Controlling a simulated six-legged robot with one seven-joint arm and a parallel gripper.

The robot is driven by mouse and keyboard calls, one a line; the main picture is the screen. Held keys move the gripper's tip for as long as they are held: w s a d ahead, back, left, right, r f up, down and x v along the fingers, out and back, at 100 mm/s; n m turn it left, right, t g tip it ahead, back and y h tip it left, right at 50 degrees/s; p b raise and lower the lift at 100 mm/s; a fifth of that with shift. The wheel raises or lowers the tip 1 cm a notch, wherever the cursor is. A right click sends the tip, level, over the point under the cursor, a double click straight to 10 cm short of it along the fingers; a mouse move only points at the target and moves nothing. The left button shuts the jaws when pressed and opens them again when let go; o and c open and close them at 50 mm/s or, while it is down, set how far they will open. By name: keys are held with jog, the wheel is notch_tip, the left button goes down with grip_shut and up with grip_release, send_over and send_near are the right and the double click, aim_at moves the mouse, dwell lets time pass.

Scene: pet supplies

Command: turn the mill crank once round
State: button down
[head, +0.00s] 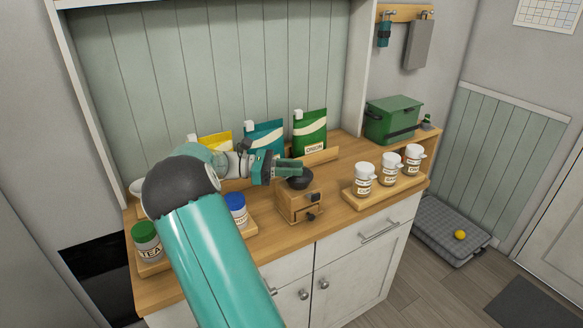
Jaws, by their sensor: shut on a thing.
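The mill (296,205) is a small wooden box with a dark bowl (301,180) on top and a dark knob low on its front. It stands upright on the wooden counter. My gripper (290,168) reaches in from the left, level, with its green fingers just above and behind the bowl. The fingers are shut on the mill crank at the top of the mill. The crank itself is mostly hidden by the fingers, so its exact angle cannot be told.
Yellow, teal (264,137) and green (310,131) bags stand behind the mill. A tray (372,201) with several white jars is to the right, a green box (393,119) behind it. A blue-lidded jar (236,210) and a green-lidded tea jar (147,240) stand left.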

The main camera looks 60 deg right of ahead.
jog(key=c, duration=1.1)
grip_release()
jog(key=shift+c, duration=0.2)
jog(key=v, duration=1.3)
jog(key=shift+w+a, duration=0.15)
jog(key=shift+w, duration=0.2)
